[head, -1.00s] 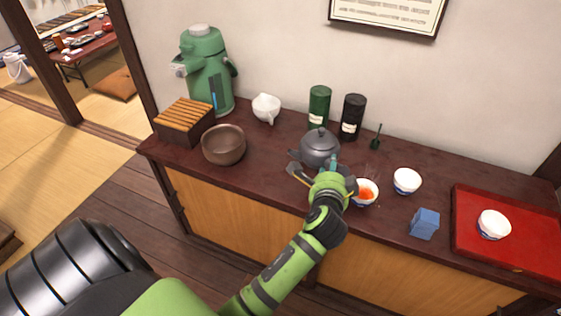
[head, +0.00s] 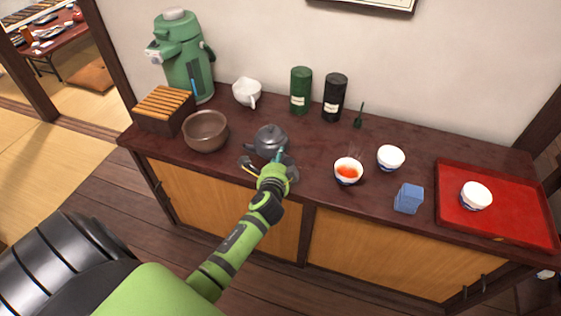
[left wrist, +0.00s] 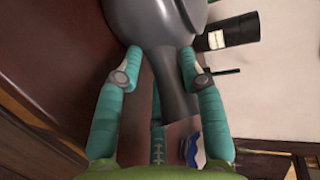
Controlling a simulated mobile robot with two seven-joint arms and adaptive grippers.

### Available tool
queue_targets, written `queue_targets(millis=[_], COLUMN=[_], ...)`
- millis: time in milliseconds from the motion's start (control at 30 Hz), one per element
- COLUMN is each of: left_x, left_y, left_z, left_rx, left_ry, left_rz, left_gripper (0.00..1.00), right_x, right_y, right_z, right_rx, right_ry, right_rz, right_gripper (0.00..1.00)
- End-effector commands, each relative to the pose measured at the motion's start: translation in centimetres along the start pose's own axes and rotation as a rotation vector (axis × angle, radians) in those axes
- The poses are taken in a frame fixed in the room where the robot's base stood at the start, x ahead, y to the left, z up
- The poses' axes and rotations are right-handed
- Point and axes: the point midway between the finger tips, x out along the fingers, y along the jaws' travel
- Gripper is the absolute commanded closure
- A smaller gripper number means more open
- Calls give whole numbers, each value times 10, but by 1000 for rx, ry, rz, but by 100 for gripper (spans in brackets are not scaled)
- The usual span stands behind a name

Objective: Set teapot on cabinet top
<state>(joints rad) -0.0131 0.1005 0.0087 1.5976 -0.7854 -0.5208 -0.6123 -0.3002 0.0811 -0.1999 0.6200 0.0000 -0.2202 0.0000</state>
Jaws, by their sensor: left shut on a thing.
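The dark grey teapot (head: 270,139) is upright at the middle of the cabinet top (head: 318,142), right of the brown bowl. Whether its base touches the top or hangs just above it I cannot tell. My left gripper (head: 268,163) is shut on the teapot's handle on its front side. In the left wrist view the teal fingers (left wrist: 157,80) lie on both sides of the grey handle (left wrist: 176,85), below the teapot's body (left wrist: 155,20). My right gripper is out of view.
A white cup with reddish tea (head: 348,172) stands right of the teapot, then another white cup (head: 390,158), a blue box (head: 409,198) and a red tray (head: 512,215). Behind stand a green canister (head: 301,92) and black canister (head: 334,98). The brown bowl (head: 206,132) is left.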

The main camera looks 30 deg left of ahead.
Motion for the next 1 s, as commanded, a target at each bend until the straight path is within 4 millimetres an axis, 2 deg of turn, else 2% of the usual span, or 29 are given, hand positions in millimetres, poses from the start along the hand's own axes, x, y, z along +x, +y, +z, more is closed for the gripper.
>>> queue_targets(millis=[300, 333, 367, 400, 767, 867, 1000], left_x=[1, 1, 1, 1, 0, -9, -34], left_y=[0, 2, 1, 1, -2, 0, 0], left_z=[0, 0, 0, 0, 0, 0, 0], left_rx=[0, -1, -1, -1, -1, -1, -2], left_ry=[1, 0, 0, 0, 0, 0, 0], left_rz=[-5, 0, 0, 0, -1, 1, 2], left_gripper=[100, 53, 41, 36, 36, 36, 36], right_x=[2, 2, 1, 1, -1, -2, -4], right_y=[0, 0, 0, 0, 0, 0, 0], right_z=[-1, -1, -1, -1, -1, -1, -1], right_rx=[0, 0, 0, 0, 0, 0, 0], right_ry=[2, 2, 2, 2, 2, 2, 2], right_rz=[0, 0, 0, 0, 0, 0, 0], right_gripper=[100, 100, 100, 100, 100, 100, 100])
